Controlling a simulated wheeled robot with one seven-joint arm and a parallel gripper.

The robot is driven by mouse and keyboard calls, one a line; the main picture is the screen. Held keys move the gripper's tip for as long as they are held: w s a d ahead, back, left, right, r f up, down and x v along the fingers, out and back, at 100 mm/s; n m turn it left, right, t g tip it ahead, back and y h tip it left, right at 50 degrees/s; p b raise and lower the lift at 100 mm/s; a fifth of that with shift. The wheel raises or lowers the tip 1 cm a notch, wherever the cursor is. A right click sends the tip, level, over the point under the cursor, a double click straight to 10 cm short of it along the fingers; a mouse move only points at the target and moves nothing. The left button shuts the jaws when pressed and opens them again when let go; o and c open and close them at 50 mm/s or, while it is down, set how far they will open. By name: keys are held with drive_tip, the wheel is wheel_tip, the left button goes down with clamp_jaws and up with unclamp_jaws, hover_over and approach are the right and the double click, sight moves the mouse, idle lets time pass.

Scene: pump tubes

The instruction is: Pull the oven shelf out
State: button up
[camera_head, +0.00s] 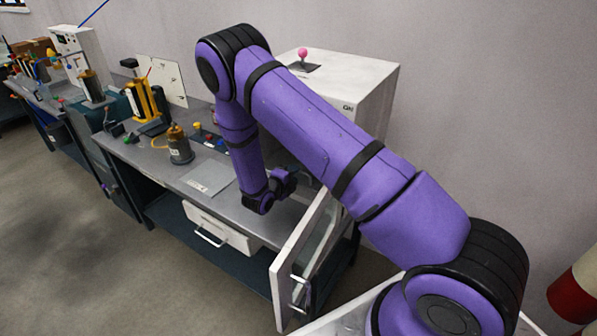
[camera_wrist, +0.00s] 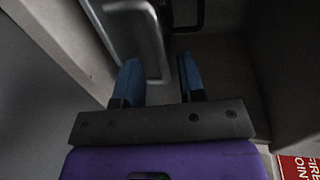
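The oven is a white box (camera_head: 372,88) on the bench, largely covered by my purple arm. Its door (camera_head: 298,245) stands open toward the front, with a metal handle. The oven's inside and the shelf are hidden in the head view. My gripper (camera_wrist: 160,78) shows two blue fingers standing apart, in front of a dark space. A grey metal piece (camera_wrist: 137,38) reaches down between the fingers, closer to the left one, with a dark bar above it. I cannot tell whether this piece is the shelf. In the head view my fingertips are hidden.
A white drawer (camera_head: 222,231) with a handle sits under the bench (camera_head: 168,193). A brown-topped container (camera_head: 179,146) and a flat grey plate (camera_head: 207,177) stand left of my wrist. A pink-knobbed stick (camera_head: 303,54) tops the oven. The floor at left is clear.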

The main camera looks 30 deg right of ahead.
drive_tip(key=shift+x, duration=1.95)
clamp_jaws()
